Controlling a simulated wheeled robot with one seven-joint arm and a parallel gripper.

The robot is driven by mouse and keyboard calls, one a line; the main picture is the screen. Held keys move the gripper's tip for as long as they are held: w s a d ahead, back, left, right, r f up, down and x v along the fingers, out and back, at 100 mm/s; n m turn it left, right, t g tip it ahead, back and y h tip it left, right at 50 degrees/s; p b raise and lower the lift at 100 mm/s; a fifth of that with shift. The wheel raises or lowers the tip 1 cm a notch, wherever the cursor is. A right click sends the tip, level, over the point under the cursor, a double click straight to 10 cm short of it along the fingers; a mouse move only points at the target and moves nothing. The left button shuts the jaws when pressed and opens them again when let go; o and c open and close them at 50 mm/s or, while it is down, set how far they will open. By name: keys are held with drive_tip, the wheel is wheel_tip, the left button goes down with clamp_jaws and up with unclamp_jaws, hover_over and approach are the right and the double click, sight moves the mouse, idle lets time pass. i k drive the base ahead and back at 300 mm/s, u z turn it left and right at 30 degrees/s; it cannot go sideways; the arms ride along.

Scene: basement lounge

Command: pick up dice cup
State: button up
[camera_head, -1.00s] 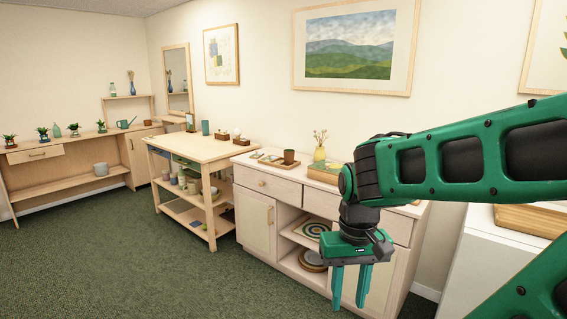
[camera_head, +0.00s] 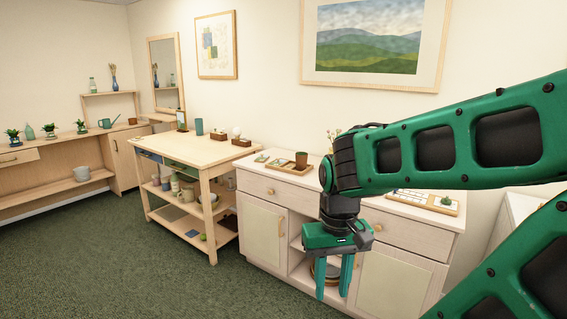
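A small brown cup (camera_head: 301,160), which looks like the dice cup, stands upright on a wooden tray (camera_head: 279,166) on top of the pale cabinet. My gripper (camera_head: 333,290) hangs pointing down in front of the cabinet, below and to the right of the cup. Its two green fingers are apart with nothing visible between them. It is not touching the cup.
The pale cabinet (camera_head: 262,232) has doors and an open middle shelf, partly hidden behind my gripper. Another tray (camera_head: 424,201) lies at its right end. A wooden shelf table (camera_head: 190,150) stands to the left. The green carpet (camera_head: 90,265) at front left is clear.

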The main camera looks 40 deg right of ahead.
sight(301, 158)
drive_tip(key=z, duration=0.05)
drive_tip(key=i, duration=2.7)
drive_tip(key=z, duration=3.05)
drive_tip(key=i, duration=0.5)
drive_tip(key=u, duration=0.1)
